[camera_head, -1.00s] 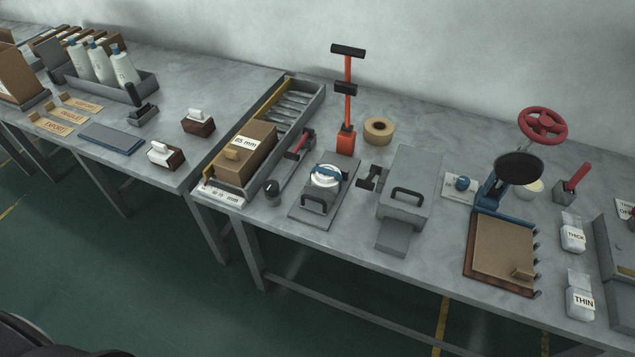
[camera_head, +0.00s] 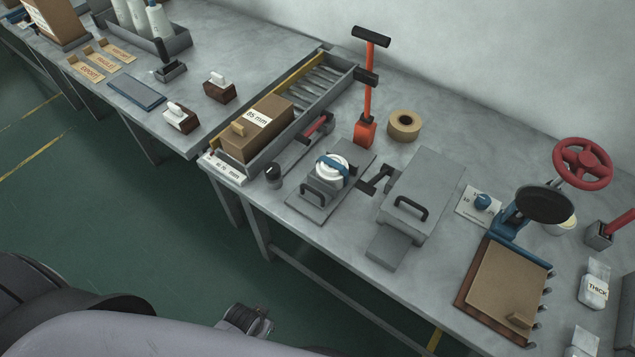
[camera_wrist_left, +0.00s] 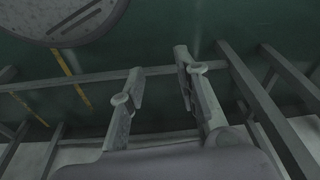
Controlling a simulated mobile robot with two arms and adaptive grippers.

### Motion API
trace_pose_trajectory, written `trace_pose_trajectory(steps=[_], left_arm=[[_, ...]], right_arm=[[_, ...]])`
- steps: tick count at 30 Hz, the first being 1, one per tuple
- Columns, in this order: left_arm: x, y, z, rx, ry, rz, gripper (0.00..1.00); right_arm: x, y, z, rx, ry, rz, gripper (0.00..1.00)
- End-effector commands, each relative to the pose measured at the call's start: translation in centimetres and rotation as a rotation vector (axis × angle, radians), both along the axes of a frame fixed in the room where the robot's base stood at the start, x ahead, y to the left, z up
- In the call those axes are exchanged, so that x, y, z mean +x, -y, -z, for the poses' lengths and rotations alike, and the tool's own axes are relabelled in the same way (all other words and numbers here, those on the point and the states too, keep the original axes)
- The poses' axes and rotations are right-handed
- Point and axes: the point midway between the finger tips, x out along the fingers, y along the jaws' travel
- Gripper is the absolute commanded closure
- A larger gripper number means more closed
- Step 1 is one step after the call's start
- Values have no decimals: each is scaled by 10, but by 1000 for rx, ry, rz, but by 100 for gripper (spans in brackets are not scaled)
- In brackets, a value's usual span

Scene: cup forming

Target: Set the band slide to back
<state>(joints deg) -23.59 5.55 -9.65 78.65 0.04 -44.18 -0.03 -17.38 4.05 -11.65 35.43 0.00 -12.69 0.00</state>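No part is labelled band slide, so I cannot tell for certain which it is. A brown box (camera_head: 244,143) marked 85 mm, with a wooden knob, sits at the near end of a long grey tray (camera_head: 341,85) with a yellow edge strip. My left gripper (camera_wrist_left: 158,68) is open and empty in the left wrist view, above the floor. A dark part of it (camera_head: 245,320) seems to show at the bottom of the head view. My right gripper is not seen.
A red upright tool (camera_head: 369,100), a tape roll (camera_head: 404,125) and a grey press block (camera_head: 423,190) stand on the bench (camera_head: 300,235). A red handwheel (camera_head: 582,163) rises at right. Table legs and bars (camera_wrist_left: 265,110) frame the left wrist view.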

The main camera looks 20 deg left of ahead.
Motion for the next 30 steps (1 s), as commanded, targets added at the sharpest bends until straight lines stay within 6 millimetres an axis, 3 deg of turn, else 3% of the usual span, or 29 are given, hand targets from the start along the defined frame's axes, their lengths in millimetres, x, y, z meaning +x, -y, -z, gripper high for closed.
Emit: trace_pose_trajectory(steps=[6,11,16,19,24,30], left_arm=[[46,8,-90,-12,54,6,70],[73,18,-160,-29,94,42,70],[101,38,-239,-63,159,148,70],[123,62,-293,-90,218,302,70],[146,98,-344,-102,278,590,70],[172,124,-385,-46,313,966,70]], right_arm=[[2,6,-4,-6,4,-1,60],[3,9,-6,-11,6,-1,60],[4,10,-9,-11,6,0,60],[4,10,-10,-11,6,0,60],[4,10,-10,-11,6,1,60],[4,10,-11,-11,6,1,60]])
